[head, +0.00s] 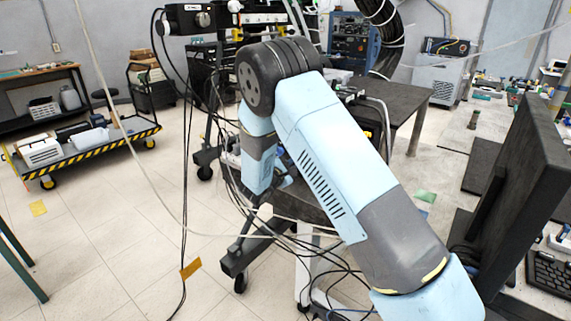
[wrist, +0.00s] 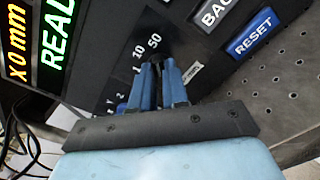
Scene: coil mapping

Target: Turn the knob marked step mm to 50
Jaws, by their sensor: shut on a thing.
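In the wrist view my gripper (wrist: 158,72) has its blue fingers shut at the dark control panel (wrist: 112,32), on the step mm knob, which is almost wholly hidden between the fingers. The printed marks 1, 10 and 50 (wrist: 154,42) fan out just beyond the fingertips, with 50 the furthest right. I cannot see the knob's pointer or tell its setting. A small pale label (wrist: 191,70) lies just right of the fingers; its text is too small to read. In the head view my arm bends down and hides the panel and gripper.
In the wrist view a blue RESET button (wrist: 250,32) and a grey BACK button (wrist: 216,12) sit right of the marks. A lit display (wrist: 55,32) is at left. In the head view loose cables (head: 185,150) hang by my arm, and a cart (head: 85,145) stands left.

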